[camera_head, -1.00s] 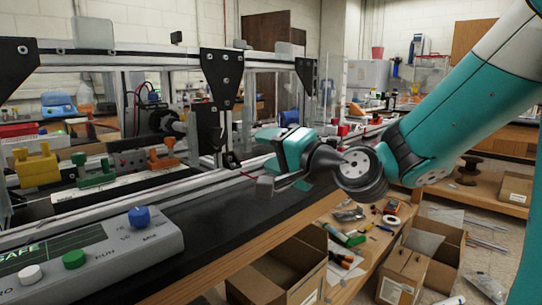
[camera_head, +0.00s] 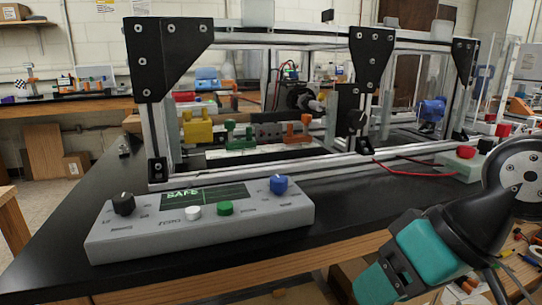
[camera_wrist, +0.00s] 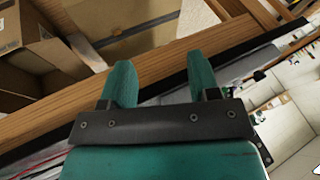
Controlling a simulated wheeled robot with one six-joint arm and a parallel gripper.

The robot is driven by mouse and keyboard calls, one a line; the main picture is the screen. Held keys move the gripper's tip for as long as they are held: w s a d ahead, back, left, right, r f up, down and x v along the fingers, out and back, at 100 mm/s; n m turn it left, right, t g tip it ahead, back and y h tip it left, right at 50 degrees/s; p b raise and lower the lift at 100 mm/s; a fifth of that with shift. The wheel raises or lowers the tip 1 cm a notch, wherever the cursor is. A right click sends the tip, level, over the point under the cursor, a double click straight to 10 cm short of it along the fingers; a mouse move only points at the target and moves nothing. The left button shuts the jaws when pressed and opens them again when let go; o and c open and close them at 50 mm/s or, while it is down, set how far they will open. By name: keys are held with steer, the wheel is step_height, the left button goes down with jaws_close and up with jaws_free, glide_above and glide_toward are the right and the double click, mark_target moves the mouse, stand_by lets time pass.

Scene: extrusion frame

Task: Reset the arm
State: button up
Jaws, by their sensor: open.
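My gripper shows in the wrist view (camera_wrist: 162,78), its two teal fingers apart with nothing between them. Beyond the fingers are a wooden bench edge and cardboard boxes. In the head view my teal and black gripper and wrist are at the lower right, in front of the bench's front edge. The gripper's body points down and left there. I cannot see it touching anything.
A grey control box (camera_head: 200,222) with a SAFE display and knobs sits on the black bench top (camera_head: 60,235). Behind it stands an aluminium extrusion frame (camera_head: 290,170) with black corner plates. A red and white box (camera_head: 468,160) is at the right.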

steer(key=s+d+n+g+h, duration=0.1)
steer(key=s+n+g+h, duration=0.15)
steer(key=s, duration=0.25)
step_height(320, 180, up, 18)
steer(key=p, duration=1.8)
steer(key=shift+w+d+f+y, duration=0.15)
steer(key=shift+w+f+y, duration=0.1)
steer(key=shift+y, duration=0.1)
stand_by(0.6)
